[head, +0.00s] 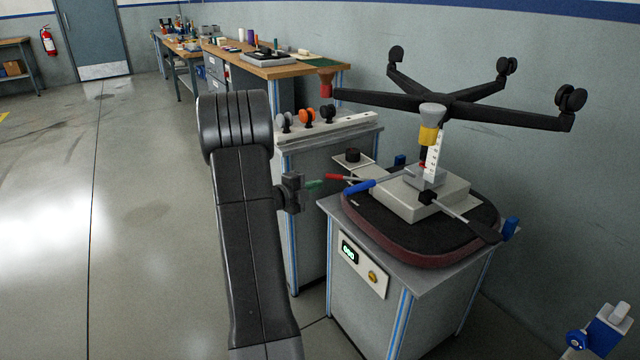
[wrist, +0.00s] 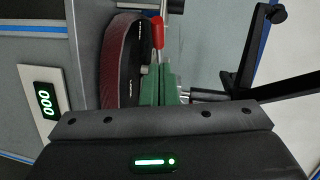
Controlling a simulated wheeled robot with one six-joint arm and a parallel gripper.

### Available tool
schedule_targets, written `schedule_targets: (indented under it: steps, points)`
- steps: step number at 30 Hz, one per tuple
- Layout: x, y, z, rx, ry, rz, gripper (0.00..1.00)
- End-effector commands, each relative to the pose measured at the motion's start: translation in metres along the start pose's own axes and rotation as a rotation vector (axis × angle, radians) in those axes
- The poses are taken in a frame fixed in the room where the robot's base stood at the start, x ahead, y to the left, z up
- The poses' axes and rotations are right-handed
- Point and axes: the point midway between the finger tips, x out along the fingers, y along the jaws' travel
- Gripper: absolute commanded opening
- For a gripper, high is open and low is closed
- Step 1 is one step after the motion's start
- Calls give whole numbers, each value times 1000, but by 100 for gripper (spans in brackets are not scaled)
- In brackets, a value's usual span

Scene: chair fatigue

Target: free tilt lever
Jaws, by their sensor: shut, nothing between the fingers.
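An upturned chair seat (head: 375,228) lies on a grey test stand, its grey tilt mechanism (head: 400,200) on top. A red-tipped lever (head: 337,177) and a blue-tipped lever (head: 358,187) stick out to the left; a lever with a black paddle (head: 482,230) sticks out to the right. My gripper (head: 314,184), with green fingers, is shut and empty, just left of the red tip. In the wrist view the red tip (wrist: 157,32) shows just past the fingers (wrist: 160,85); contact is unclear.
The chair's black star base (head: 450,106) with casters spreads above the seat on its column (head: 429,135). Blue clamps (head: 511,228) sit at the stand's edges. A display panel (head: 359,264) faces front. A grey cabinet (head: 305,215) stands behind. Open floor (head: 140,220) lies left.

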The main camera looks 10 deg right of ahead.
Motion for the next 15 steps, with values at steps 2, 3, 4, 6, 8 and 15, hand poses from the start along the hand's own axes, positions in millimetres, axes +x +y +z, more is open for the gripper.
schedule_targets:
  steps: [2,3,4,6,8,15]
  points:
    - [-16,-2,4,0,-4,0,0]
    - [-22,-3,5,0,-3,0,0]
    - [-28,-3,6,0,-3,-1,0]
    - [-40,-3,9,1,-3,0,0]
    - [-49,-3,11,0,-2,0,0]
    - [-66,-2,14,0,1,1,0]
